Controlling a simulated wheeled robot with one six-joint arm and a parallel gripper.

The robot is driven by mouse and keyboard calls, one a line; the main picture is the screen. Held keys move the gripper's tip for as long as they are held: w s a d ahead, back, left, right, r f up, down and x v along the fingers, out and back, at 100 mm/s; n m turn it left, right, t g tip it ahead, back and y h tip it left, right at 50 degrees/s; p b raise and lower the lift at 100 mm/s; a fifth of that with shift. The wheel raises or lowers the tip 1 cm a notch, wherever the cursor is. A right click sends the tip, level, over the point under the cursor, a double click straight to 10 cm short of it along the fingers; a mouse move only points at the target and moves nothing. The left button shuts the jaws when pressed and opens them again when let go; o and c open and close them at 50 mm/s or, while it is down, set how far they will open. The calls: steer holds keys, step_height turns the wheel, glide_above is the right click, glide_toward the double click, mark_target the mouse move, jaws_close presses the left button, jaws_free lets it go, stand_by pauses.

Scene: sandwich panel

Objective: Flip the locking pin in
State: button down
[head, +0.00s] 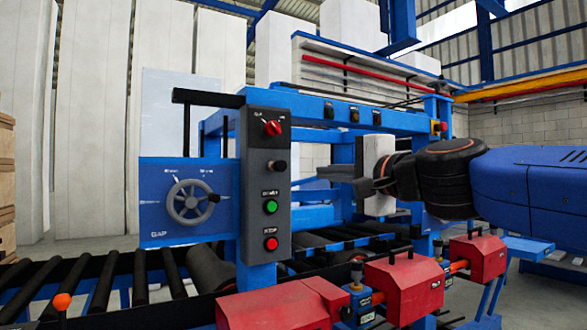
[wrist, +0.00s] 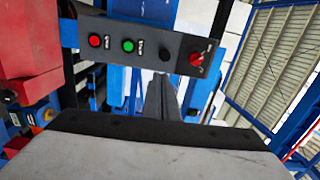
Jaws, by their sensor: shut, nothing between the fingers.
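No part is clearly marked as the locking pin, so I cannot tell which one it is. A dark grey control box (head: 262,225) carries a red selector (head: 272,128), a black knob (head: 279,165), a green button (head: 270,206) and a red button (head: 270,243). The box also shows in the wrist view (wrist: 140,45), across the top. A grey handwheel (head: 191,202) sits on a blue panel left of it. My gripper (head: 345,178) is shut and empty, right of the box and apart from it in the picture. Its fingers (wrist: 160,98) point toward the box in the wrist view.
Red housings (head: 402,287) with small blue blocks (head: 358,302) stand along the front right, below my arm. A roller conveyor (head: 110,285) runs under the blue frame (head: 320,109). A yellow beam (head: 520,86) is behind my arm. Tall white panels (head: 85,110) stand behind.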

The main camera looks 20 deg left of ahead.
mark_target(284, 166)
steer(key=shift+s+a+r, duration=0.1)
steer(key=shift+a+r, duration=0.2)
steer(key=shift+r, duration=0.1)
steer(key=x, duration=1.4)
steer(key=shift+x, duration=1.45)
steer(key=shift+d+r, duration=0.1)
steer(key=shift+r, duration=0.05)
